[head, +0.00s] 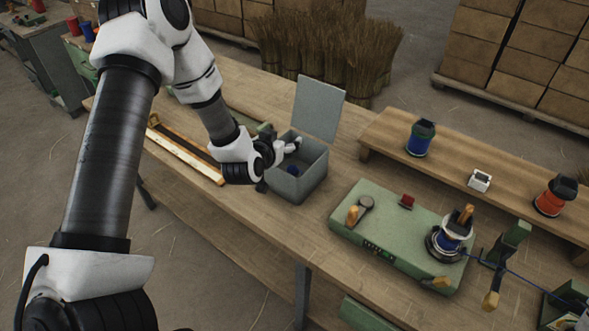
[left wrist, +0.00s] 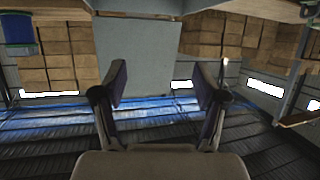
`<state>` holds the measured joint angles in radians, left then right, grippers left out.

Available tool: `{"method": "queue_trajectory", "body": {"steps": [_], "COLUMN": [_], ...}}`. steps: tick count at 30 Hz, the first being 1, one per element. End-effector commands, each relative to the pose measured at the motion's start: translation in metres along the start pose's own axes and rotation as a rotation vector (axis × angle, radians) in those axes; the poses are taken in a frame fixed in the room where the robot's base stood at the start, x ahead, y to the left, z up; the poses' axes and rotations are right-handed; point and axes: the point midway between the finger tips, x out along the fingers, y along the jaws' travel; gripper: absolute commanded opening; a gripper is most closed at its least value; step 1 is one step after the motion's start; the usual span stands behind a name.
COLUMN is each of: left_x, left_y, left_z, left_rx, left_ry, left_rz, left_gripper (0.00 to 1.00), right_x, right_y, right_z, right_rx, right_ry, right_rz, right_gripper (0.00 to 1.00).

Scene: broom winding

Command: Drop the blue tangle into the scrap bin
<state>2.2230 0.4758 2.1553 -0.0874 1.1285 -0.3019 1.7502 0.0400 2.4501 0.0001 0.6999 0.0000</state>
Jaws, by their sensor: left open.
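The scrap bin (head: 309,180) is a grey open box with its lid (head: 318,108) raised at the back; the lid also shows in the left wrist view (left wrist: 150,50). A small dark blue clump, seemingly the blue tangle (head: 292,170), shows inside the bin. My left gripper (head: 291,147) reaches over the bin's left side, its fingers above the opening. In the left wrist view its two fingers (left wrist: 160,95) are spread apart, with nothing seen between them. My right gripper is not in view.
A green winding machine (head: 380,225) with a blue-wound spool (head: 452,232) stands right of the bin. A raised shelf behind holds a blue spool (head: 420,138), a small white item (head: 479,181) and an orange spool (head: 555,195). A wooden-edged tray (head: 188,152) lies left of the bin.

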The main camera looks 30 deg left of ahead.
Motion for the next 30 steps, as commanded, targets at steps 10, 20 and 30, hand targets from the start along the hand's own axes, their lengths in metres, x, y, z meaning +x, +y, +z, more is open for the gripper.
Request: {"method": "queue_trajectory", "body": {"steps": [10, 20, 30], "left_x": [-0.077, -0.083, -0.082], "left_y": [0.0, 0.0, 0.002], "left_z": [0.001, 0.001, 0.025], "left_rx": [-0.003, 0.0, 0.025], "left_ry": [-0.003, -0.002, -0.052], "left_rz": [0.0, 0.0, 0.004], "left_gripper": [0.72, 0.72, 0.72], "right_x": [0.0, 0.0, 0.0], "right_y": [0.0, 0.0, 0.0], "right_z": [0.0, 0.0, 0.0], "right_rx": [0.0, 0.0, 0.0], "right_ry": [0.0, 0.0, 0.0], "right_rz": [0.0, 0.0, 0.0], "right_gripper": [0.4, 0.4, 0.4]}}
